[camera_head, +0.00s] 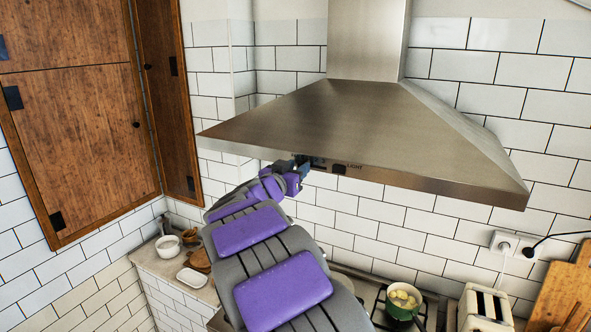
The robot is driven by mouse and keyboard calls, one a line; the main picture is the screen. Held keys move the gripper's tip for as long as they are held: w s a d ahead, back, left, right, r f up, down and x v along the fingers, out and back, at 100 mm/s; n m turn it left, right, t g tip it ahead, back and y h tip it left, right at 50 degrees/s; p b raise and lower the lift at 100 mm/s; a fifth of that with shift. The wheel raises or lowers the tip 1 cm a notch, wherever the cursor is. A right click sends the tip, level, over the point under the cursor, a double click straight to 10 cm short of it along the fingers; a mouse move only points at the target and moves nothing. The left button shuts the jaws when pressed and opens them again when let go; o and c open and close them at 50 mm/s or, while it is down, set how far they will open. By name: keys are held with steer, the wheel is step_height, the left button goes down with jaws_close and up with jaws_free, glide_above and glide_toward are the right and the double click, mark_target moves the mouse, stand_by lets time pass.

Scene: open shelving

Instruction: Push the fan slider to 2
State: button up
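The steel range hood (350,122) hangs on the white tiled wall in the upper middle. Its control strip (355,172) runs along the lower front edge, with a dark knob (340,169) and the word "LIGHT" beside it. My purple and grey arm rises from the bottom middle, and my gripper (304,163) is at the left end of the control strip, touching or very near it. The fan slider itself cannot be made out and seems hidden behind my gripper. The fingers are too small to tell open from shut.
Wooden cabinets (80,125) are on the left wall. Below are a counter with a white bowl (168,246), a green pot (403,303) on the stove, and a toaster (485,308). A power outlet (503,243) is at right.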

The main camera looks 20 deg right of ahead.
steer(key=shift+a, duration=0.2)
steer(key=shift+c, duration=1.4)
steer(key=shift+d, duration=0.15)
jaws_close()
steer(key=shift+s, duration=0.1)
